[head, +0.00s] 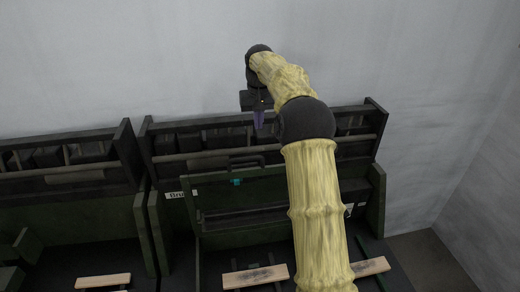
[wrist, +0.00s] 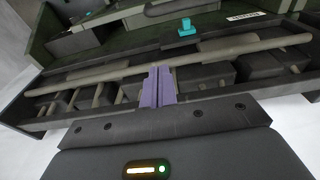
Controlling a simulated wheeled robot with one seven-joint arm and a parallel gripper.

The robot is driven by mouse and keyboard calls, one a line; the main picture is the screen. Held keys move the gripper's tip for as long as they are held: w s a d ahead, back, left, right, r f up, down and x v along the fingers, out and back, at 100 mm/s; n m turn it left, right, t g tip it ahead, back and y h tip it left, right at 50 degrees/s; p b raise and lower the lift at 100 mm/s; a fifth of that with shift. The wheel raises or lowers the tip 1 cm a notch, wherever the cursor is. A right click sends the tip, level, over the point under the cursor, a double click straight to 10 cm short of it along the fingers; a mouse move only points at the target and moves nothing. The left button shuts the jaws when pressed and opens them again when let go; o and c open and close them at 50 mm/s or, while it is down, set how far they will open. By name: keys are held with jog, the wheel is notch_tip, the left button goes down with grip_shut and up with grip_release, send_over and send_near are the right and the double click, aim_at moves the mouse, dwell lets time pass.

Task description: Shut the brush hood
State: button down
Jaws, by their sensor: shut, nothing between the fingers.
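The brush unit is a dark green station with a white label (head: 176,194), partly readable as "Br...". A dark framed panel (head: 222,219), which looks like its hood, leans up across the station; my arm covers its right part, and its exact angle is hard to tell. A dark bar handle (head: 247,160) and a small teal piece (head: 237,182) show near its top. The teal piece also shows in the wrist view (wrist: 186,28). My gripper (head: 259,124) is shut and empty, above the rear rack; in the wrist view its purple fingers (wrist: 158,73) overlap the rack's rail.
The rear rack (head: 205,126) holds several dark blocks behind a pale rail (wrist: 225,52). A similar station (head: 62,160) stands at the left. Pale wooden pieces (head: 255,276) lie at the front. A grey wall rises behind; floor shows at the right.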

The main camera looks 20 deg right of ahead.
jog(key=shift+f, duration=0.1)
notch_tip(320, 180, down, 9)
jog(key=s+p, duration=0.2)
jog(key=p, duration=0.2)
jog(key=shift+s+a+p, duration=0.15)
jog(key=shift+s+p, duration=0.1)
jog(key=shift+p, duration=0.05)
dwell(0.4)
dwell(0.4)
